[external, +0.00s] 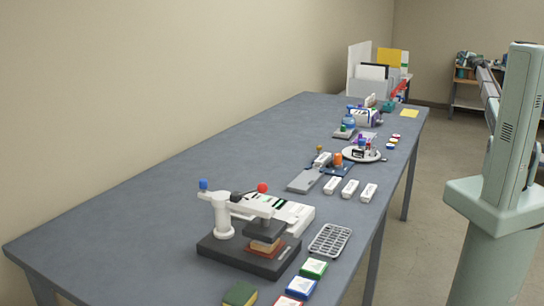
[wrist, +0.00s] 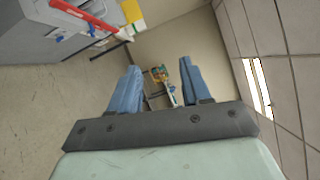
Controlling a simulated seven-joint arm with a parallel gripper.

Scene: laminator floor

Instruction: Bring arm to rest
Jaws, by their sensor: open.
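My gripper (wrist: 158,68) shows in the wrist view with its two blue fingers spread apart and nothing between them. It points across the room toward a far wall and a shelf of small items (wrist: 158,78), well away from any surface. In the external view my pale green arm stands at the right, beside the long table (external: 140,195), and its reaching part is partly hidden behind the column. I cannot make out the gripper there.
The table carries a white lever press (external: 224,215), a grey grid tray (external: 330,240), several white blocks (external: 350,189), a round white plate (external: 374,156) and file holders (external: 372,86) at the far end. A shelf (external: 466,92) stands behind. The table's left side is clear.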

